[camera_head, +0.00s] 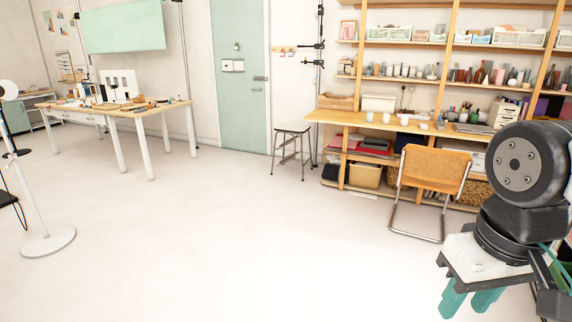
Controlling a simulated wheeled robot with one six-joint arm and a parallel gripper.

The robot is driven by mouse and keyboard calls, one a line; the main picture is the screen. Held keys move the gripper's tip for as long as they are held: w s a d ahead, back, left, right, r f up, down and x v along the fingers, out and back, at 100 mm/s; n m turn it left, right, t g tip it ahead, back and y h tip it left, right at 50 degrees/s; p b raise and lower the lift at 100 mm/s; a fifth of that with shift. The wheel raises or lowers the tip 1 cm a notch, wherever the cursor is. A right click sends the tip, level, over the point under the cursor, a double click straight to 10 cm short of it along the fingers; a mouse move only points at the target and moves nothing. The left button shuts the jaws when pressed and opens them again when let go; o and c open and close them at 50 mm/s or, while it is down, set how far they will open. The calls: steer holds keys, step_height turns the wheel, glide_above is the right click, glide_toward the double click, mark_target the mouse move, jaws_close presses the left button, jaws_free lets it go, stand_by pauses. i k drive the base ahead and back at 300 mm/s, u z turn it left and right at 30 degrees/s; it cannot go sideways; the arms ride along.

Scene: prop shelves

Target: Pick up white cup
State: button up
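Several small pale cups stand in a row on the wooden worktop of the shelf unit, at the back right. A white cup (404,119) is among them, with another white cup (386,118) and a further one (369,117) to its left. They are too small to tell handles or details. My gripper (467,307) is at the lower right, pointing down, far in front of the cups. Its two teal fingers look apart, with nothing seen between them.
An orange chair (435,168) stands before the shelf worktop (345,117). A dark stool (292,131) is left of it, near a green door (240,75). A cluttered table (178,106) and a white round stand base (48,241) are at left. The middle floor is clear.

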mark_target(404, 117)
steer(key=u, duration=0.15)
steer(key=i, duration=4.75)
steer(key=z, duration=1.1)
steer(key=i, duration=1.9)
steer(key=z, duration=1.05)
steer(key=i, duration=0.55)
steer(key=z, duration=0.15)
